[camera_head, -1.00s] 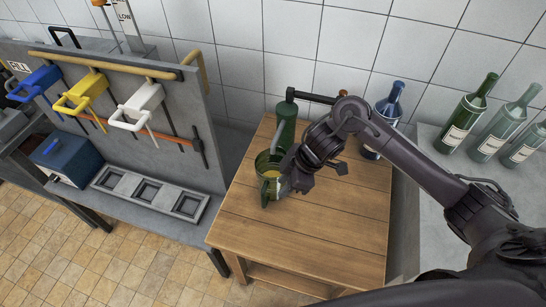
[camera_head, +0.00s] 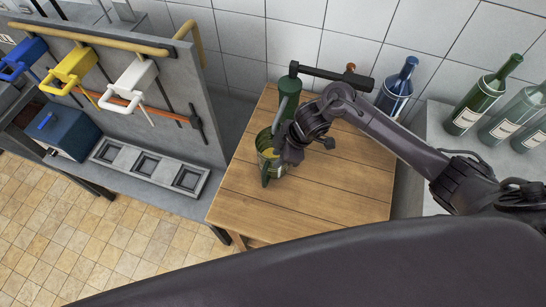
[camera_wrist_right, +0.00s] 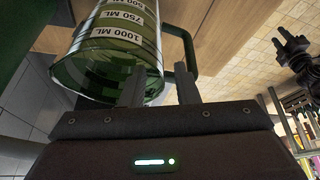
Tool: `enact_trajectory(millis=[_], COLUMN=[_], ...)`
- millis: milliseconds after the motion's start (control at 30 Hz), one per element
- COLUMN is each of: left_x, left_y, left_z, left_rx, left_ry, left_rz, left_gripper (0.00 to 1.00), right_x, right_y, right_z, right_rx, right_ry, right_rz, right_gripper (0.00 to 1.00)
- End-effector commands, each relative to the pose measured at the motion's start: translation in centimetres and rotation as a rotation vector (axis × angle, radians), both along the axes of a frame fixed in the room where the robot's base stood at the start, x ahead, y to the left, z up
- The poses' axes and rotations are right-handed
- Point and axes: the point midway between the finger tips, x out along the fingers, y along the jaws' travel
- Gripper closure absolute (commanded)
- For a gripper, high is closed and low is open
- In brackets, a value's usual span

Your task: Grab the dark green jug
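The dark green jug (camera_head: 266,168) is a see-through glass measure with a green handle on the wooden table (camera_head: 240,211). It stands in front of a green cylinder with a black lever. In the right wrist view the jug (camera_wrist_right: 100,65) shows white bands marked 1000, 750 and 500 ML. My right gripper (camera_head: 283,150) is close against the jug's right side. A dark shape at that view's right edge may be my left gripper.
A green cylinder (camera_head: 288,88) with a black lever (camera_head: 335,78) stands at the table's back. A blue bottle (camera_head: 398,88) stands behind my right arm. Several green bottles line the right counter. Left are a grey panel with coloured handles and a blue box (camera_head: 68,130). The table's front is clear.

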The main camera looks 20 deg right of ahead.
Motion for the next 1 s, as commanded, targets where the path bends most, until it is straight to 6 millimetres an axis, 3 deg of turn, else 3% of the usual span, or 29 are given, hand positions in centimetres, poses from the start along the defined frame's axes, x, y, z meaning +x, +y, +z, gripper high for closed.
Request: enact_trajectory(millis=[200,433,1000], left_x=[1.2,0.3,-0.1], left_y=[-0.3,-0.5,-0.5], left_z=[0.1,0.0,0.0], left_rx=[-0.005,-0.006,-0.006], left_ry=[-0.018,-0.006,0.000], left_rz=[0.001,0.000,0.000], left_gripper=[0.64,0.64,0.64], right_x=[0.0,0.0,0.0], right_y=[0.0,0.0,0.0], right_z=[-0.1,-0.1,-0.1], right_rx=[0.000,0.000,0.000], right_ry=[0.000,-0.001,-0.001], right_rz=[0.000,0.000,0.000], right_gripper=[0.72,1.00,1.00])
